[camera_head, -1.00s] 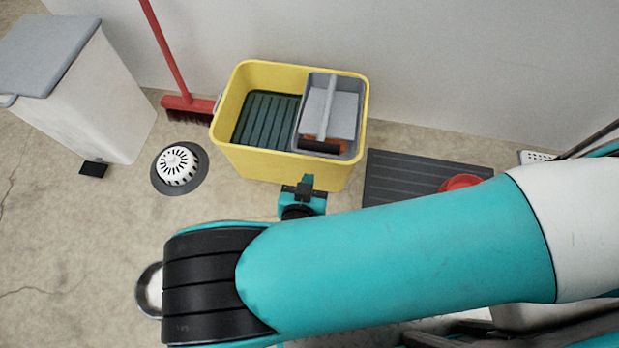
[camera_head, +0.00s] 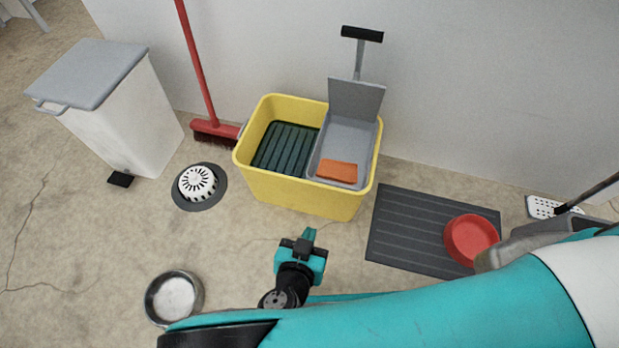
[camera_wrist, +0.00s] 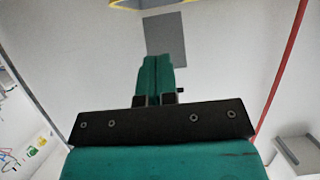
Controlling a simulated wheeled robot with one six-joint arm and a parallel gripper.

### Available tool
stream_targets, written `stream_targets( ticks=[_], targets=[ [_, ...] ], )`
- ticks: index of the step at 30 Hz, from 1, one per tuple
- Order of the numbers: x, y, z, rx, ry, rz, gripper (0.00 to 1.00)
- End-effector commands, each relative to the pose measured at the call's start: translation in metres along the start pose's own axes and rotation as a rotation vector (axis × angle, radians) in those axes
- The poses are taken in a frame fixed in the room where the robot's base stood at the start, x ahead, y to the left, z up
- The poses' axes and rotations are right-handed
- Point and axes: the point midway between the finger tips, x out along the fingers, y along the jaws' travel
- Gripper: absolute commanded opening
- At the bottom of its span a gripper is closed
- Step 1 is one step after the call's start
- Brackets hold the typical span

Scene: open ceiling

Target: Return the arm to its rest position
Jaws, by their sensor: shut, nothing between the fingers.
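My gripper (camera_head: 309,236) is in front of the yellow bucket (camera_head: 300,201) in the head view, apart from it, with its fingers toward the bucket. In the wrist view my gripper (camera_wrist: 158,62) has its two teal fingers pressed together, with nothing between them. My teal upper arm crosses the lower right of the head view and hides part of the floor there.
The bucket holds a grey wringer (camera_head: 350,135) with its lever raised and an orange sponge (camera_head: 337,171). A drain cap (camera_head: 197,182), a metal bowl (camera_head: 173,298), a white bin (camera_head: 125,125), a red broom (camera_head: 215,131) and a dark mat (camera_head: 410,228) with a red bowl (camera_head: 471,240) stand around.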

Motion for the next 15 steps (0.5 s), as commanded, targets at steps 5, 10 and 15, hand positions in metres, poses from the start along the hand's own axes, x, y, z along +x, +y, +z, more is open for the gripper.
stream_targets(
  ticks=[5, 10, 15],
  targets=[
    [0.001, 0.001, 0.000, 0.001, 0.000, 0.002, 0.00],
    [0.002, -0.002, -0.013, -0.015, -0.056, 0.061, 0.00],
    [0.005, -0.005, -0.061, -0.098, -0.295, 0.219, 0.00]
  ],
)
